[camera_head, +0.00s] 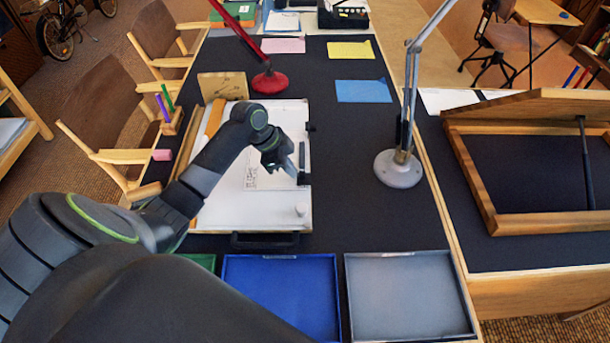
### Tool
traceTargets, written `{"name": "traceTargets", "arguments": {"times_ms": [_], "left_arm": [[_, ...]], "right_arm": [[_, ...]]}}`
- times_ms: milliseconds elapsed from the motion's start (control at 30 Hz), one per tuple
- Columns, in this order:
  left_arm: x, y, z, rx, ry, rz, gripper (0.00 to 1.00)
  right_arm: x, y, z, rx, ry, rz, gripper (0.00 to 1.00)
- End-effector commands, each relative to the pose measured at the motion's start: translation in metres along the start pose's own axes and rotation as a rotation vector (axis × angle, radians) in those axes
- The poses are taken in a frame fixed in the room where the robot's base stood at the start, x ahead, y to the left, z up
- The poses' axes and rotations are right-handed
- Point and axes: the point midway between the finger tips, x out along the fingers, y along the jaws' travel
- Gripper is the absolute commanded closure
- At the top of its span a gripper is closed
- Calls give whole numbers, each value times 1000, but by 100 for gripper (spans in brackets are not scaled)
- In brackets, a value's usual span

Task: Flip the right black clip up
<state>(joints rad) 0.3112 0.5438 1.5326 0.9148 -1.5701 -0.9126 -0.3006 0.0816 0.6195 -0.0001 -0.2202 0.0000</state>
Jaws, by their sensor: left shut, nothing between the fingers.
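A white drafting board (240,215) lies on the dark table top, with a drawn sheet (258,180) on it. A small black clip (311,127) sits at the board's upper right edge. Another small dark part (302,178) shows at the right edge beside my gripper; I cannot tell its exact shape or whether it is up or down. My left gripper (291,169) is shut and empty, pointing down over the right side of the board, close to that dark part. I cannot tell whether they touch. My left arm hides part of the board's left side. My right gripper is out of view.
A grey lamp base (398,169) stands right of the board, and a red lamp (270,82) stands behind it. A blue tray (282,285) and a grey tray (408,295) lie in front. The dark table between board and grey lamp is clear.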

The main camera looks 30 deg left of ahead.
Motion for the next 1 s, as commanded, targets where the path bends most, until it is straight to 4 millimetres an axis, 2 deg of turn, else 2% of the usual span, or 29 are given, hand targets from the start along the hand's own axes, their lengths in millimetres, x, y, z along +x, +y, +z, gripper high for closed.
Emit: {"name": "traceTargets", "arguments": {"times_ms": [533,1000], "left_arm": [[14,0,7,-1,0,1,100],[16,1,6,-1,0,2,100]], "right_arm": [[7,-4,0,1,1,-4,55],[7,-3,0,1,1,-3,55]]}}
